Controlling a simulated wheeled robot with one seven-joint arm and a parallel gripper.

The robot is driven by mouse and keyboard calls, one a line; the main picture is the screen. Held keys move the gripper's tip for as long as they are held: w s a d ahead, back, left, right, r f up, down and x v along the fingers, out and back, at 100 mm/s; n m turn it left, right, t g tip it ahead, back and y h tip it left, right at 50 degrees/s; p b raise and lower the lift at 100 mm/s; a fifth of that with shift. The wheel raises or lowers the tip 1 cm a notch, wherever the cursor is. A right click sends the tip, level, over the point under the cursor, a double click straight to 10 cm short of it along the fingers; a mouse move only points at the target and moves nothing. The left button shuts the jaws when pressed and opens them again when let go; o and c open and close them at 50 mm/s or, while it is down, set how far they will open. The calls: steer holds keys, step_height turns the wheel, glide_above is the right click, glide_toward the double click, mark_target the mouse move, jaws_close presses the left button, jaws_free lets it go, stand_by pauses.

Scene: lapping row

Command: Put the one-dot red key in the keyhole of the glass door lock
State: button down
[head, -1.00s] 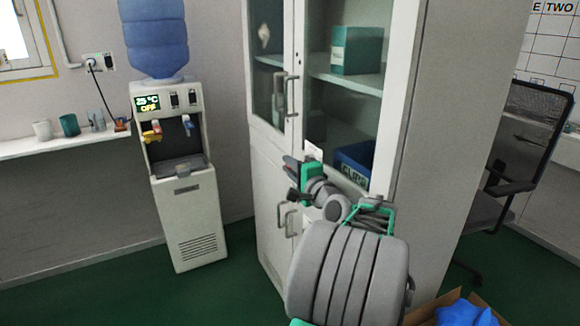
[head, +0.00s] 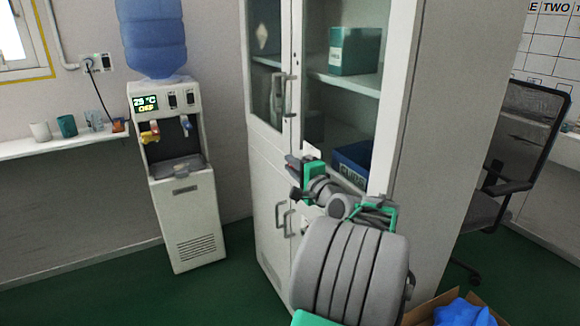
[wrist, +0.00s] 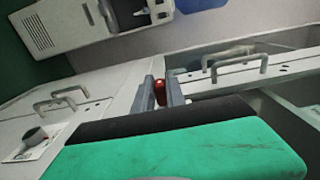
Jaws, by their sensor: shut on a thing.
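My gripper (wrist: 161,94) is shut on a small red key (wrist: 159,88), seen between the two grey fingertips in the wrist view. Its dots cannot be made out. In the head view my gripper (head: 293,166) is in front of the cabinet, below the upper door handles. The glass door (head: 345,95) is at the upper right of the cabinet. Its handle (head: 289,95) is above my gripper. In the wrist view a door handle (wrist: 240,66) lies to the right of the key, apart from it. I cannot make out the keyhole for certain.
The lower cabinet doors (head: 272,185) have handles. A dark knob (wrist: 34,134) on a white plate shows at left in the wrist view. A water dispenser (head: 185,215) stands left of the cabinet. An open box (head: 432,303) with something blue is at the lower right.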

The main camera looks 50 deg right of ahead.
steer(key=shift+s+d, duration=0.2)
steer(key=shift+d, duration=0.45)
steer(key=c, duration=1.3)
jaws_free()
steer(key=shift+s, duration=0.15)
steer(key=v, duration=0.7)
steer(key=shift+s+p, duration=0.25)
steer(key=shift+p, duration=0.1)
